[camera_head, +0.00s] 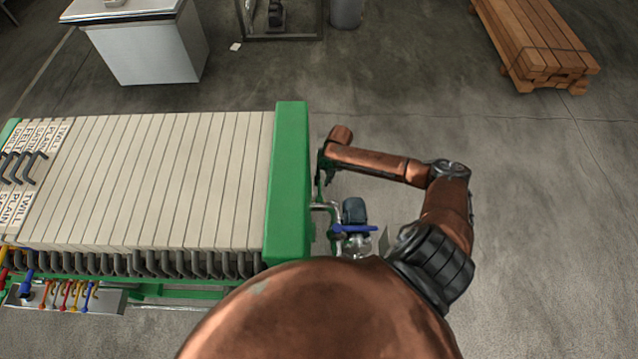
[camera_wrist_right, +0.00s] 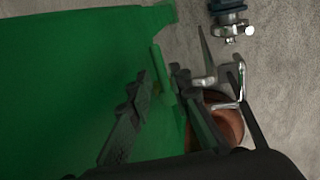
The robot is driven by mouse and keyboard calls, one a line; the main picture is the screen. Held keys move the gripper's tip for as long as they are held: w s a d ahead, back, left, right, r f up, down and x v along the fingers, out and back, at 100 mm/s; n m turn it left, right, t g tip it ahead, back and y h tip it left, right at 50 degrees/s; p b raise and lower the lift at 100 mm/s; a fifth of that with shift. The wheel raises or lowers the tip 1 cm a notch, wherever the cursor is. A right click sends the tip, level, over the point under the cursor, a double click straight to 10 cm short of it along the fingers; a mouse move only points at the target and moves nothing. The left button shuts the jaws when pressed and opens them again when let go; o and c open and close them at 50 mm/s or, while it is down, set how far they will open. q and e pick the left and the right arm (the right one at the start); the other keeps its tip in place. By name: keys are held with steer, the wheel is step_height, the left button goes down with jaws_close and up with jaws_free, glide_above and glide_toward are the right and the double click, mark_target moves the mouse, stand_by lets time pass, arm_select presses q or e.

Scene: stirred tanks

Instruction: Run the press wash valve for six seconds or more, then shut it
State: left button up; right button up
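A blue-handled valve (camera_head: 354,229) sits on piping to the right of the green end plate (camera_head: 291,180) of the filter press. No label shows that it is the press wash valve. My right gripper (camera_head: 322,170) is beside the plate's right face, above the valve in the picture. In the right wrist view its two dark fingers (camera_wrist_right: 160,88) stand apart. A narrow green strip shows between or behind them; I cannot tell whether they touch it. My left gripper is not in view.
Pale press plates (camera_head: 170,180) fill the frame at left. Several coloured handles (camera_head: 68,294) stand on a grey manifold at lower left. Bent metal piping (camera_wrist_right: 240,85) and a blue-topped fitting (camera_wrist_right: 229,22) are near the right gripper. Timber (camera_head: 535,45) lies at upper right; floor between is clear.

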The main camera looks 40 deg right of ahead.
mark_target(320, 187)
steer(key=shift+w+a+f, duration=0.1)
steer(key=shift+w+f, duration=0.05)
steer(key=shift+f, duration=0.75)
steer(key=shift+w+a+f, duration=0.1)
steer(key=shift+f, duration=0.75)
steer(key=shift+c, duration=0.6)
jaws_close()
